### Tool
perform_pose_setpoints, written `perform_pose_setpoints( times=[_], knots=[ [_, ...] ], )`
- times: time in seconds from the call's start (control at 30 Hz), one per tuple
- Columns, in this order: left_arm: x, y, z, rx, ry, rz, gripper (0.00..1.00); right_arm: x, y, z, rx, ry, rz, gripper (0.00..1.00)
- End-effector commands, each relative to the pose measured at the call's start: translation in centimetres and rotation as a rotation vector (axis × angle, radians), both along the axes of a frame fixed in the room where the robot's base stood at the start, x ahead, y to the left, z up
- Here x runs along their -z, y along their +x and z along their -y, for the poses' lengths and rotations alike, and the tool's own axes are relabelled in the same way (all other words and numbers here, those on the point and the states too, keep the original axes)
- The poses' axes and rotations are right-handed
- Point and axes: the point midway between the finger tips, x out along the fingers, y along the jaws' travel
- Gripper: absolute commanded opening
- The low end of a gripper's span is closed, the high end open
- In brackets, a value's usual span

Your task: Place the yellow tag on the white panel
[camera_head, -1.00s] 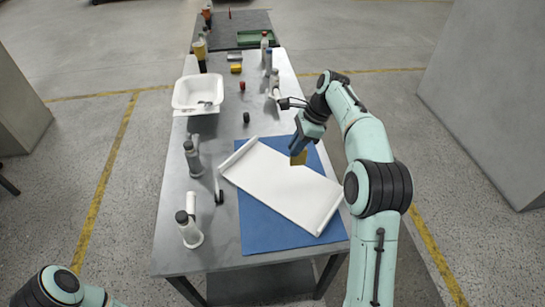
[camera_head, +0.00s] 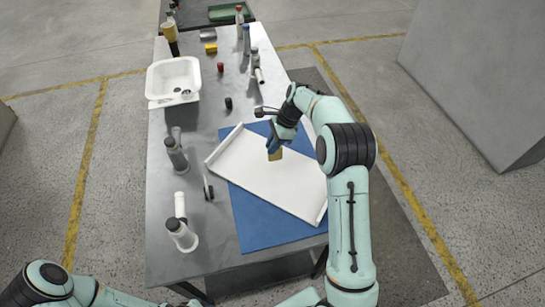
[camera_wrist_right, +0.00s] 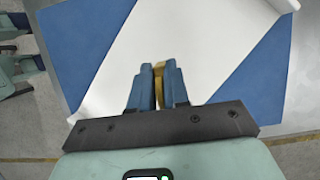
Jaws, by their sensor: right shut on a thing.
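The white panel (camera_head: 262,186) lies at a slant on a blue mat (camera_head: 248,226), with raised rims at its two short ends. It also shows in the right wrist view (camera_wrist_right: 185,35). My right gripper (camera_head: 273,147) is shut on the yellow tag (camera_head: 276,155) near the panel's upper long edge. In the right wrist view the tag (camera_wrist_right: 158,84) stands edge-on between the blue fingers (camera_wrist_right: 157,88), and its tip lies over the white panel in the picture. I cannot tell whether it touches. My left arm shows at the lower left; its gripper is out of view.
A white tub (camera_head: 173,78) sits at the table's far left. Grey fittings (camera_head: 176,155) and (camera_head: 182,236) stand along the left side. Bottles (camera_head: 246,40), a yellow block (camera_head: 211,48) and a red cap (camera_head: 220,67) are farther back.

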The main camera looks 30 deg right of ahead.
Motion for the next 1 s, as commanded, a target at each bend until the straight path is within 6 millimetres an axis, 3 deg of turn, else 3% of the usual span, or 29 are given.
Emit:
perform_pose_setpoints(
  times=[0.03, 0.27, 0.53, 0.9, 0.93, 1.0],
  knots=[
    [0.3, -0.4, 0.0, 0.000, 0.001, -0.005, 0.43, 1.3, -0.3, 0.0, 0.001, 0.000, -0.006, 0.00],
    [0.5, -0.6, 0.0, 0.000, 0.000, -0.007, 0.43, 2.9, -0.1, 0.0, 0.001, 0.001, -0.003, 0.00],
    [0.9, -1.1, 0.0, 0.000, 0.000, -0.012, 0.43, 6.5, -0.2, 0.0, 0.000, 0.001, -0.004, 0.00],
    [0.8, -1.0, 0.0, 0.000, 0.000, -0.011, 0.43, 6.9, -0.1, 0.0, 0.001, 0.000, -0.001, 0.00],
    [0.8, -1.0, 0.0, 0.000, 0.000, -0.011, 0.43, 6.9, -0.1, 0.0, 0.000, 0.000, -0.001, 0.22],
    [0.8, -1.0, 0.0, 0.000, 0.000, -0.011, 0.43, 6.8, -0.1, 0.0, 0.000, 0.000, -0.001, 0.41]
  ],
)
